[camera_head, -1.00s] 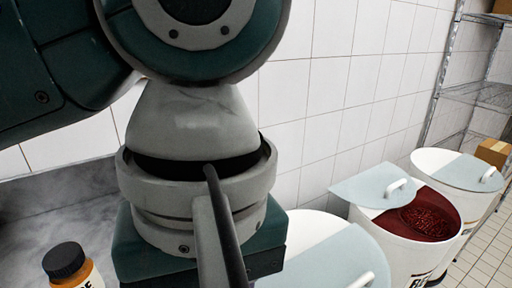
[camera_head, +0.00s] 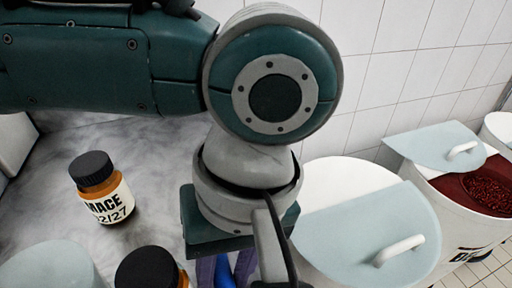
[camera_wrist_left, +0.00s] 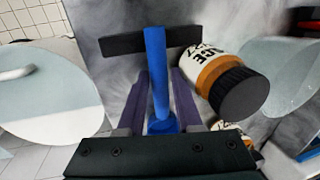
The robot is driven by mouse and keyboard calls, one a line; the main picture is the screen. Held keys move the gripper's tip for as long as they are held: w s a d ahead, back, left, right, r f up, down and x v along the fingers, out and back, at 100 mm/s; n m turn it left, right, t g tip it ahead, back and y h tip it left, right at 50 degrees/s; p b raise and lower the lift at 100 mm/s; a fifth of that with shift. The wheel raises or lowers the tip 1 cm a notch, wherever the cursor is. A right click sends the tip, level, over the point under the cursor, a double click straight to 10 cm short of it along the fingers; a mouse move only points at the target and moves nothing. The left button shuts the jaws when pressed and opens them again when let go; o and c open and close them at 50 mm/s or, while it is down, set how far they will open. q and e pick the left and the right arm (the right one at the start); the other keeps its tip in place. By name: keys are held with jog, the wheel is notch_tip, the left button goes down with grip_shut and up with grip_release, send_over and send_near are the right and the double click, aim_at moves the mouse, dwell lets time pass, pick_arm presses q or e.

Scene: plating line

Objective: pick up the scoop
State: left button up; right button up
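In the head view, the left gripper (camera_head: 226,272) points down and is cut off by the frame. The scoop's bowl cannot be made out clearly. My right gripper is not in view.
An orange jar with black lid (camera_head: 102,190) stands on the grey worktop (camera_head: 150,150); another dark-lidded jar (camera_head: 148,270) is nearer. A white bin with pale lid (camera_head: 365,235) and a bin of red contents (camera_head: 480,190) stand right. A dark bar (camera_wrist_left: 150,38) lies behind the handle.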

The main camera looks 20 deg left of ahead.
pick_arm(q)
grip_shut()
dwell(1.4)
